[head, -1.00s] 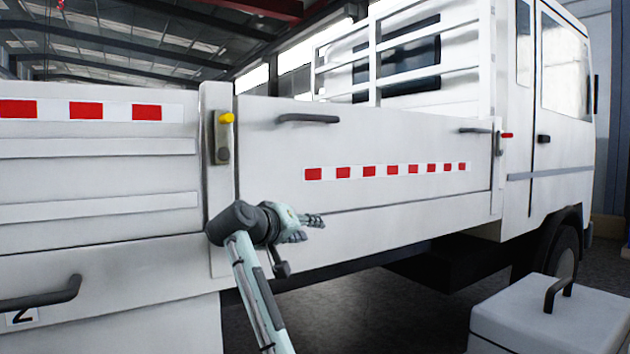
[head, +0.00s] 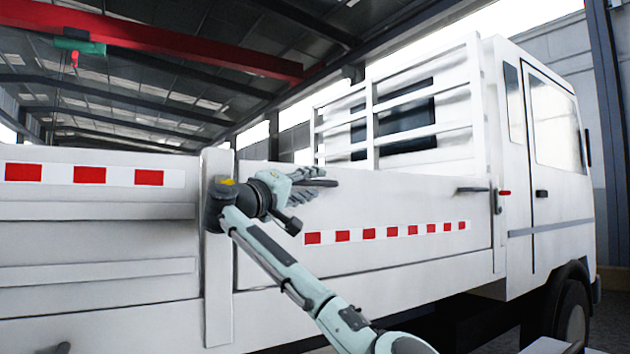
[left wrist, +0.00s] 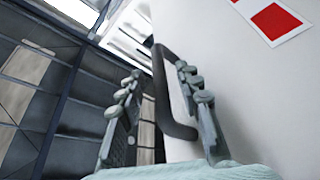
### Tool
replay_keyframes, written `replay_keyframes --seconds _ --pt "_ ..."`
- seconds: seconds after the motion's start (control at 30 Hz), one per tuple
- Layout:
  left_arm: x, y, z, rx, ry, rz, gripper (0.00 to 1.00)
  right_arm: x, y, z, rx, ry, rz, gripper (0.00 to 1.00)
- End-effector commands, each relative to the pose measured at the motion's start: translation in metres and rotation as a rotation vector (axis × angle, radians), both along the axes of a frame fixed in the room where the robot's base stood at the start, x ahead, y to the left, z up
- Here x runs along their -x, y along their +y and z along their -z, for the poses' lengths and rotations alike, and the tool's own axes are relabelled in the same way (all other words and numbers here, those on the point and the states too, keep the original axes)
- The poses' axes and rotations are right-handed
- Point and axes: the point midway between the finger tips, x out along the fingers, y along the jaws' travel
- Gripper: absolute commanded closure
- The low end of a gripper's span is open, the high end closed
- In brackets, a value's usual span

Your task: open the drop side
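The white drop side (head: 400,254) of the truck bed is upright, with a red-and-white strip along it. Its dark left handle (head: 322,183) is near the top edge, partly behind my left gripper (head: 296,187). In the left wrist view my gripper (left wrist: 152,85) is open, and the grey handle (left wrist: 163,95) shows between its two fingers; contact cannot be told. The yellow-tipped latch (head: 227,182) on the left post is mostly hidden by my wrist. The red-tipped latch (head: 498,201) is at the right end. My right gripper is not in view.
A second dark handle (head: 473,189) is near the drop side's right end. The truck cab (head: 555,170) stands to the right, a slatted rack (head: 373,120) behind the panel. Another white side panel (head: 90,240) adjoins at left. A white box top (head: 550,346) shows at bottom right.

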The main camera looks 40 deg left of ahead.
Motion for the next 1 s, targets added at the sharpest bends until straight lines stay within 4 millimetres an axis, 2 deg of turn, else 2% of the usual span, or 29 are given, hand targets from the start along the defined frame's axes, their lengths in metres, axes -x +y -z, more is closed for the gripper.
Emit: replay_keyframes --seconds 0.13,0.43,0.7,1.0 --pt "-0.0122 -0.0006 -0.0026 0.001 0.001 0.0 0.66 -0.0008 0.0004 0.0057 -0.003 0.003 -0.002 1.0" --pt "-0.0147 -0.0006 -0.0025 0.0 0.001 -0.001 0.66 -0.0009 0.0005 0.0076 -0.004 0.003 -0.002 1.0" --pt "-0.0145 -0.0005 -0.0025 0.0 0.0 -0.001 0.99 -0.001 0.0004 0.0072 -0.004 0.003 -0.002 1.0" --pt "-0.0145 -0.0003 -0.0022 0.0 0.001 -0.002 1.0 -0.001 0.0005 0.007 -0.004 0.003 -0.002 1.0"
